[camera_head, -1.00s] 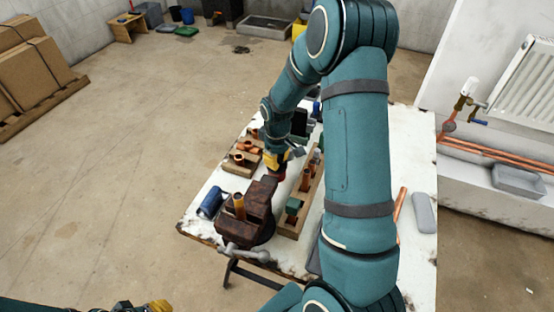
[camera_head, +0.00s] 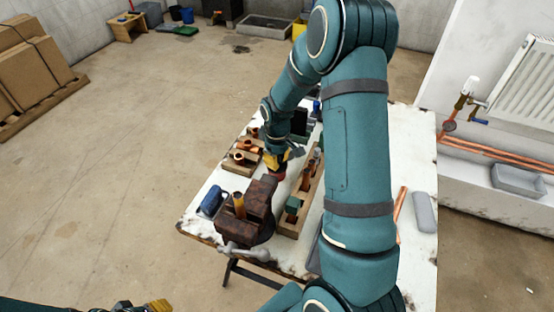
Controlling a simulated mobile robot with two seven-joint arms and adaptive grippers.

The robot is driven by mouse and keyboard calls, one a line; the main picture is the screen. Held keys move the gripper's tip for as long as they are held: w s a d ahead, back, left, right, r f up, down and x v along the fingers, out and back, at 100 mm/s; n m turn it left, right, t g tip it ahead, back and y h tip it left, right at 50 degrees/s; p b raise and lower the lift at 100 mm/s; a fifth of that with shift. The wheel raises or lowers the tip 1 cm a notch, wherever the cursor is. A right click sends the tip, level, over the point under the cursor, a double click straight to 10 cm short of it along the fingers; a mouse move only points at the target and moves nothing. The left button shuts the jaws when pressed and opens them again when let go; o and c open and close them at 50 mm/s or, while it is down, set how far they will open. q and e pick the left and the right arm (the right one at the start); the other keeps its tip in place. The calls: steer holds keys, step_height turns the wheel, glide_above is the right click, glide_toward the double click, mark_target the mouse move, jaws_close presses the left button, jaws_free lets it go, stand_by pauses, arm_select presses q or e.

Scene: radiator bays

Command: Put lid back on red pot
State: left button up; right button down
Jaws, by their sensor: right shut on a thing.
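My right gripper (camera_head: 277,161), with yellow fingertips, points down over the table just behind the vise. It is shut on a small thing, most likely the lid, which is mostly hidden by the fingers. The red pot (camera_head: 280,174) shows as a small patch of red directly below the fingertips. I cannot tell whether the lid touches the pot's rim. My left gripper (camera_head: 157,306) shows only in part at the bottom left edge, away from the table, and its opening cannot be made out.
A rusty vise (camera_head: 246,212) holding an upright copper piece stands in front of the pot. Wooden racks with copper fittings (camera_head: 243,158) lie left and right of it. A blue can (camera_head: 211,201) lies at the table's left edge. My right arm hides much of the table (camera_head: 413,160).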

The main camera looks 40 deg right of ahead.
steer(key=shift+c, duration=1.5)
jaws_free()
steer(key=shift+a+r+p, duration=0.1)
steer(key=shift+r+p, duration=0.75)
steer(key=shift+r, duration=0.35)
steer(key=shift+r+p, duration=0.35)
steer(key=shift+r, duration=0.05)
steer(key=shift+r+p, duration=1.35)
steer(key=shift+r, duration=0.6)
